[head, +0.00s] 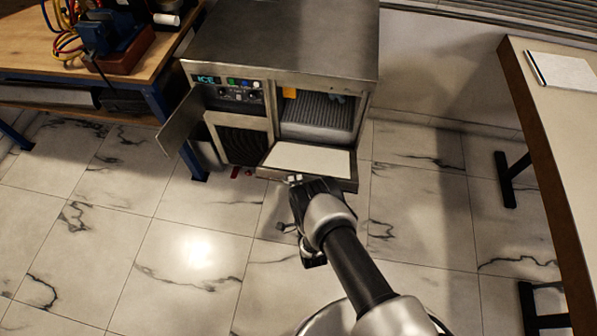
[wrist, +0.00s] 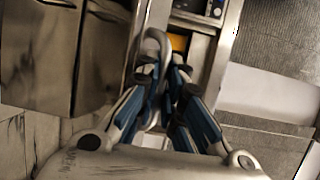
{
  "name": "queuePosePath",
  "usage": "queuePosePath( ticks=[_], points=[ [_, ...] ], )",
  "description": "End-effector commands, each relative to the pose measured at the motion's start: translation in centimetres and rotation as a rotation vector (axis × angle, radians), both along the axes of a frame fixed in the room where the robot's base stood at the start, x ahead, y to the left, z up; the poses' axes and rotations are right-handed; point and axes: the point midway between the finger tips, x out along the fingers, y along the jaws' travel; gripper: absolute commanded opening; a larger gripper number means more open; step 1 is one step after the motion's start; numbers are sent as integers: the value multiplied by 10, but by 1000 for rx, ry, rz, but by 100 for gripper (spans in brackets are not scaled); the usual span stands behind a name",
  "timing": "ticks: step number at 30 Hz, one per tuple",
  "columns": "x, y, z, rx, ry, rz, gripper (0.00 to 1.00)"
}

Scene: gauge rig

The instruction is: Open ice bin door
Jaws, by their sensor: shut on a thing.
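The ice machine (head: 280,40) is a steel cabinet with an "ICE" control panel (head: 228,88). Its ice bin door (head: 312,160) is tipped down and outward at the lower right front, pale inner face up, leaving the bin opening (head: 318,118) uncovered. My gripper (head: 297,181) is at the door's front edge, left of its middle. In the wrist view my gripper (wrist: 165,82) has its blue-sided fingers close together around a grey curved handle (wrist: 153,42). The exact contact is partly hidden by the fingers. The door's pale face shows at right in the wrist view (wrist: 265,92).
A narrow steel side panel (head: 180,123) stands swung out at the machine's left. A wooden workbench (head: 30,55) with blue legs is further left. A table (head: 560,125) stands at right. Open marble-tiled floor (head: 190,250) lies in front. An orange item (head: 289,92) shows inside the bin.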

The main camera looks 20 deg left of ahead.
Motion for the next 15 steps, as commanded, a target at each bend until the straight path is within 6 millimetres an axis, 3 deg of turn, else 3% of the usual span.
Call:
queuePosePath(
  ticks=[6, 15],
  points=[
    [-13, 3, -23, 4, 0, 15, 0],
    [-15, 3, -30, 3, 0, 15, 0]
  ],
)
